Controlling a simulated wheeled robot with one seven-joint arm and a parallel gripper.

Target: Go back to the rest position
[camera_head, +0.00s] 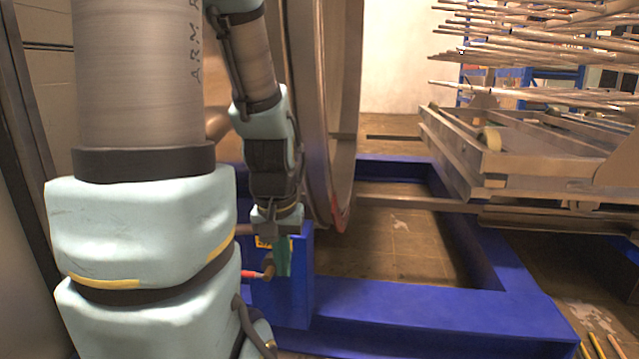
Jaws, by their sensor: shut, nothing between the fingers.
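My gripper (283,262) shows near the middle of the head view, at the lower end of my arm, and points down. Its greenish fingers are shut and I see nothing held in them. It is in front of a blue box-like post (293,300) of the frame. A red and brass fitting (262,273) sits right beside the fingertips; I cannot tell whether they touch. My large arm links cover much of the left side of the view and hide what is behind them.
A blue floor frame (430,315) runs across the lower middle. The big round chamber rim (335,130) stands close behind my arm. A metal cart (500,165) under stacked rods (540,45) is at the right. Bare floor (400,245) shows inside the frame.

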